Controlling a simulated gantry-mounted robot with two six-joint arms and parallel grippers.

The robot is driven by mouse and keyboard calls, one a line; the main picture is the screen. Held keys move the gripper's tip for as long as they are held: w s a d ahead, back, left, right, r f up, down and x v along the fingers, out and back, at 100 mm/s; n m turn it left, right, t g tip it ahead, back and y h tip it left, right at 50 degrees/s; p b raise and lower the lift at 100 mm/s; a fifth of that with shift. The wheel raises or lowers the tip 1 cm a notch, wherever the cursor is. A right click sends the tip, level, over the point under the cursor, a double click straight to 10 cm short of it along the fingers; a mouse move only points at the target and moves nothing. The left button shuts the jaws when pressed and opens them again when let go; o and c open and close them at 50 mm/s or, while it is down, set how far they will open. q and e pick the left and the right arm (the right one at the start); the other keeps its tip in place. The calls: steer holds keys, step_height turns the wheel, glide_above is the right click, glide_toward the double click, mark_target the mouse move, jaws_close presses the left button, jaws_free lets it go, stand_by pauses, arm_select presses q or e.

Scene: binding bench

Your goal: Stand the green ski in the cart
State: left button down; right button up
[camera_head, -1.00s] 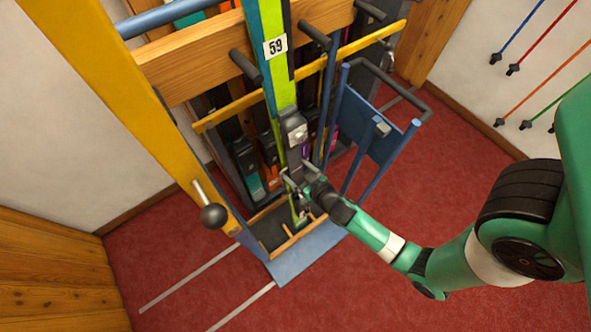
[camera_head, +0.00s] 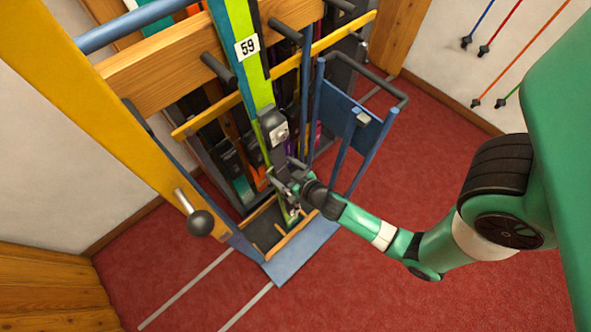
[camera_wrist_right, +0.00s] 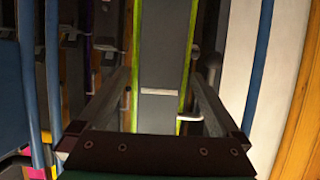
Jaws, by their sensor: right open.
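The green ski (camera_head: 260,84) carries a white 59 label and a dark binding (camera_head: 273,128). It stands close to upright at the blue cart (camera_head: 306,252), leaning by the cart's yellow bar (camera_head: 335,43). Its lower end is over the cart's wooden-edged tray; I cannot tell whether it touches the bottom. My right gripper (camera_head: 283,180) is at the ski below the binding. In the right wrist view the open fingers (camera_wrist_right: 160,88) stand on either side of the ski (camera_wrist_right: 160,60), with visible gaps. My left gripper is out of view.
Several other skis stand in a rack behind the cart, under a wooden beam (camera_head: 150,72). A yellow post (camera_head: 90,100) with a black knob (camera_head: 200,222) rises at left. A blue panel (camera_head: 345,120) is right of the ski. Red carpet (camera_head: 400,180) is clear at right.

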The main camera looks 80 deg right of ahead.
steer(key=shift+v, duration=2.35)
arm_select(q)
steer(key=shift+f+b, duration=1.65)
arm_select(e)
steer(key=v, duration=0.7)
steer(key=shift+s+a+r, duration=0.15)
steer(key=shift+s+a, duration=0.1)
steer(key=shift+s, duration=0.05)
